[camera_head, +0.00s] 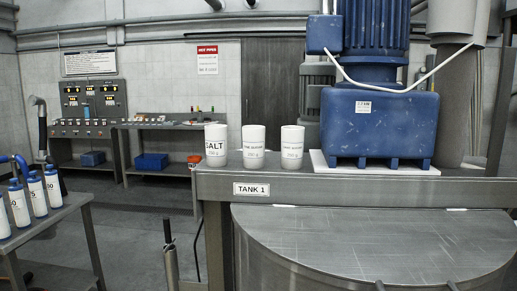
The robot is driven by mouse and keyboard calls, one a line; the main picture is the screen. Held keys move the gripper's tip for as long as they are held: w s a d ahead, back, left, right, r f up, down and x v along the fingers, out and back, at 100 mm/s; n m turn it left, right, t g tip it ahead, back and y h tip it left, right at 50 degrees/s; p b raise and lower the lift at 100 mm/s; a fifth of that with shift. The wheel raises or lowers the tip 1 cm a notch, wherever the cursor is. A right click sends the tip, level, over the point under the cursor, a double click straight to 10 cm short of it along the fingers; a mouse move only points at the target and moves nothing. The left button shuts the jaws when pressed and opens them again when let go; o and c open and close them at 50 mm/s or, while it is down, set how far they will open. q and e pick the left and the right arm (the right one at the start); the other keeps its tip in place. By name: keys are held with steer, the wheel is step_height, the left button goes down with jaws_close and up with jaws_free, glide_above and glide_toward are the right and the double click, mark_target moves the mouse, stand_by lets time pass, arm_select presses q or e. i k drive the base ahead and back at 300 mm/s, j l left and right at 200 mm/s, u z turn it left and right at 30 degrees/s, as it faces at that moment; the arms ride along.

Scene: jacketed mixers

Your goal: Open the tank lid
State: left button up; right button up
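The tank lid (375,240) is a large, round, flat grey metal cover at the lower right, under a beam with a white label (251,189) reading TANK 1. It lies level and looks closed. Its front part is cut off by the bottom edge of the picture. Small dark bits show at the bottom edge in front of the lid, too little to identify. Neither of my grippers shows in the head view.
A blue motor and gearbox (378,128) stands on the beam (300,184) behind the lid, with three white labelled cups (253,146). An upright grey rod with a dark top (170,260) stands left of the tank. A side table (60,216) holds white bottles. Floor between is open.

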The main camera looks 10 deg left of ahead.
mark_target(450, 247)
steer(key=j, duration=1.1)
steer(key=z, duration=1.25)
